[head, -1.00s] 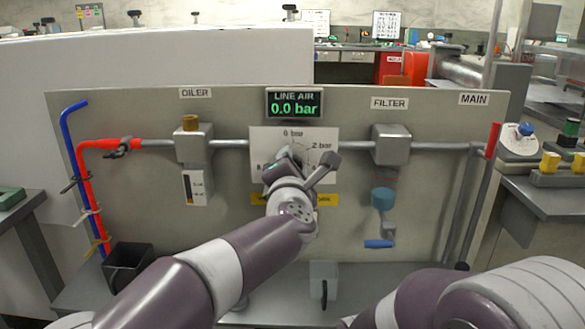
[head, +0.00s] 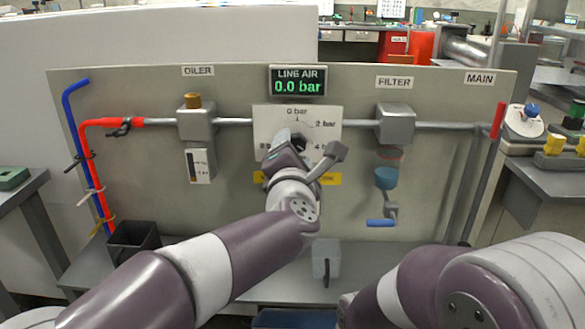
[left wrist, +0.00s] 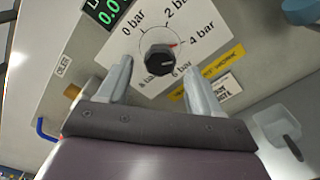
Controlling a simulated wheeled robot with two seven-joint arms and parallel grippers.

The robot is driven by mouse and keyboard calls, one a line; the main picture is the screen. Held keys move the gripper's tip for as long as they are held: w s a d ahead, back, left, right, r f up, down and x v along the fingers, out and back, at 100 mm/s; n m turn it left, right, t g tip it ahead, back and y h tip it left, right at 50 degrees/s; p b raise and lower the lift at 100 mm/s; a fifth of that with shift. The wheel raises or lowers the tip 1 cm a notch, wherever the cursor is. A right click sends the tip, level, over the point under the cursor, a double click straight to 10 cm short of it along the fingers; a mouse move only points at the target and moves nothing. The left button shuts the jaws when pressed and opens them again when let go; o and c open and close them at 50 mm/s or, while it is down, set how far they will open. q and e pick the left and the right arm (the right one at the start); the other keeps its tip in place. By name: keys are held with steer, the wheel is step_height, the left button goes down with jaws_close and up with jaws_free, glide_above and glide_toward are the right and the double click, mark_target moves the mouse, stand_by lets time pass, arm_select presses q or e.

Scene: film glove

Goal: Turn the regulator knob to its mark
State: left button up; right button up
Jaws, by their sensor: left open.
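The regulator knob (left wrist: 159,58) is black and round, on a white dial plate (left wrist: 189,17) marked in bar. A red mark shows at the dial's 4 bar side, beside the knob. A small pale line shows on the knob's face. My left gripper (left wrist: 158,65) is open, its fingers to either side of the knob in the left wrist view; I see no contact. In the head view my left gripper (head: 287,146) is in front of the dial plate (head: 268,118) and hides most of the knob. The display (head: 297,81) reads 0.0 bar. My right gripper is out of view.
The panel carries an oiler (head: 196,122) at left and a filter (head: 395,123) at right, joined by a grey pipe. A red main lever (head: 498,117) is at the far right. A black bin (head: 133,240) stands at lower left. A yellow label (left wrist: 222,62) sits beside the dial.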

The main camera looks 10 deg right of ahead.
arm_select(q)
steer(key=v, duration=0.8)
steer(key=shift+s+p, duration=0.3)
steer(key=shift+p, duration=0.15)
